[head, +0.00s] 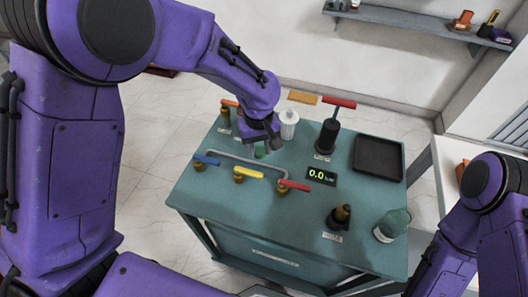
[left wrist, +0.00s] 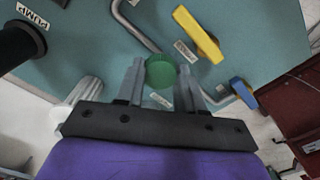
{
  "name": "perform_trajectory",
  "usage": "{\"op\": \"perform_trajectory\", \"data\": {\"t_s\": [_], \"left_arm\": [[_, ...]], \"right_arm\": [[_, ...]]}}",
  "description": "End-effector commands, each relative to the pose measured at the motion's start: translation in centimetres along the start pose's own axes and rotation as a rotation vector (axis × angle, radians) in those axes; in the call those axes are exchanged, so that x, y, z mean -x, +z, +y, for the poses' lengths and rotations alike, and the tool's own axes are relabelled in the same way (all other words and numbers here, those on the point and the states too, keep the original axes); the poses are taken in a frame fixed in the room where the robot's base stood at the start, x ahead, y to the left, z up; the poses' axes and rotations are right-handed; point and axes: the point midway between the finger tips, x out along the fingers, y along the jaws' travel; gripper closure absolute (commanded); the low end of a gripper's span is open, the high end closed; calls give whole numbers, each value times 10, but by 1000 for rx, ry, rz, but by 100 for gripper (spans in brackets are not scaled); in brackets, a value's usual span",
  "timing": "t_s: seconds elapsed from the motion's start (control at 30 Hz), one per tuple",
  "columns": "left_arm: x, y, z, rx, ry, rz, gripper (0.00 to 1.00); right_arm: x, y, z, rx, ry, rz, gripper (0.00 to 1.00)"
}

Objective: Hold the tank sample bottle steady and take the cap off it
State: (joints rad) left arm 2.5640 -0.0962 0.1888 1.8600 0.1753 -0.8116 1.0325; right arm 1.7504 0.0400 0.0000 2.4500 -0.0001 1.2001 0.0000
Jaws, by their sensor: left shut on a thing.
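A round green cap-like piece (left wrist: 160,72) sits between the fingertips of my left gripper (left wrist: 163,84), which is shut on it. In the head view the left gripper (head: 261,146) is over the back left of the teal bench, and a bit of green (head: 260,153) shows below its fingers. I cannot tell whether a bottle is under the green piece. A pale green glass bottle (head: 390,228) with a white label stands upright at the bench's right front, apart from the gripper. My right arm shows at the right edge, its gripper out of view.
The teal bench (head: 225,212) carries blue (head: 207,160), yellow (head: 248,171) and red (head: 294,185) valve handles, a white cylinder (head: 288,122), a black pump with a red handle (head: 327,132), a display (head: 321,176), a brown fitting (head: 340,214) and an empty black tray (head: 378,158).

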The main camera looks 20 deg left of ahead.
Motion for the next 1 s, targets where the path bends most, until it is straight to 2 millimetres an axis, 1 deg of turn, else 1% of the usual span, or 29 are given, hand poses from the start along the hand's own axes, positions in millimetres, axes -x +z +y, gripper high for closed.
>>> {"op": "perform_trajectory", "data": {"t_s": [0.03, 0.1, 0.3, 0.4, 0.47, 0.53, 0.83, 0.87, 0.9, 0.93, 1.0], "left_arm": [[-11, -8, 2, 0, -2, -5, 99], [-24, -18, 4, 1, -2, -3, 99], [-46, -35, 9, 0, -2, -2, 99], [-62, -33, 8, -1, -3, -3, 99], [-69, -34, 8, -2, -2, -1, 99], [-73, -34, 9, -2, 0, 1, 99], [-77, -34, 9, -2, -1, 1, 99], [-77, -34, 9, -2, -1, 1, 59], [-77, -34, 9, -2, 0, 1, 46], [-77, -34, 9, -2, 0, 1, 37], [-77, -34, 9, -2, 0, 1, 37]], "right_arm": [[4, -1, 0, 0, 0, 0, 4], [5, -2, 1, 0, 0, 0, 4], [10, -4, 1, 0, 0, 0, 4], [20, -8, 2, 0, 0, 0, 4], [21, -9, 2, 0, 0, 0, 4], [20, -8, 2, 0, 0, 0, 4], [19, -8, 2, 0, 0, 0, 4], [19, -8, 2, 0, 0, 0, 4], [19, -8, 2, 0, 0, 0, 4], [19, -8, 2, 0, 0, 0, 4], [19, -8, 2, 0, 0, 0, 4]]}}
